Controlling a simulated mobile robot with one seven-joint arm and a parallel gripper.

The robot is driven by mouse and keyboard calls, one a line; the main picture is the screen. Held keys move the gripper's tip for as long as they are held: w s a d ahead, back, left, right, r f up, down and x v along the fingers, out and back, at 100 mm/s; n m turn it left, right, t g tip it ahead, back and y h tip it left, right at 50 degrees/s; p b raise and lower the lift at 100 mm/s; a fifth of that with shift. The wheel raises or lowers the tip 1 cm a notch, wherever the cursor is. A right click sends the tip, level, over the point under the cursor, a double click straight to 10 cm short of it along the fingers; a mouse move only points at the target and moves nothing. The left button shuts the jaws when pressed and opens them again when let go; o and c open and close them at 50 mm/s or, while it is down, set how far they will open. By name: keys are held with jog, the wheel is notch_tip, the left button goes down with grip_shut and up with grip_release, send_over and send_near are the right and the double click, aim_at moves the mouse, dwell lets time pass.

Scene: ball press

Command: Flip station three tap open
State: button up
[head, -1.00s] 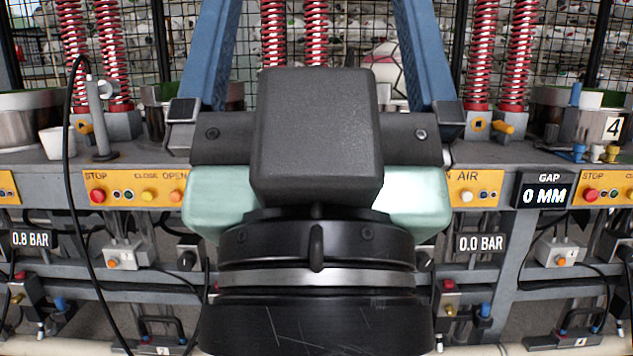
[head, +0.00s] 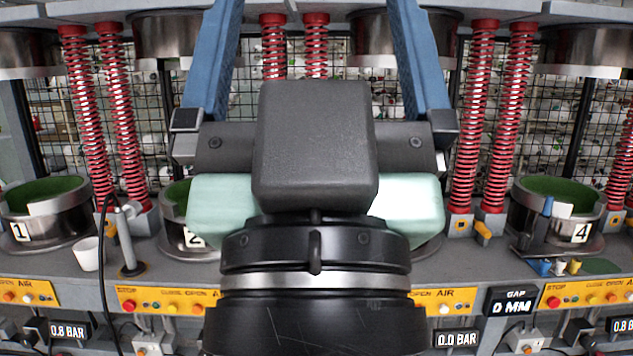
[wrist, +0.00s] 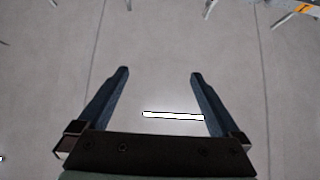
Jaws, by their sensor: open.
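My gripper (wrist: 160,74) is open and empty, its two blue fingers spread over bare grey floor in the wrist view. In the head view my gripper's dark body fills the middle, with blue fingers (head: 213,60) reaching up past the top edge. Station three stands behind my gripper; its number and most of its cup are hidden. A yellow tap-like handle (head: 482,231) shows at the foot of the red springs right of my gripper. I cannot tell for sure that it is station three's tap. A 0.0 BAR display (head: 457,339) hangs below.
Station one (head: 42,222) is at left and station four (head: 556,225) at right, both with green-lined cups. A white cup (head: 88,254) and a grey upright post (head: 130,240) stand on the bench. A GAP 0 MM display (head: 512,301) is on the front edge.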

notch_tip(320, 180, up, 6)
jog(key=p, duration=0.3)
jog(key=shift+p, duration=0.35)
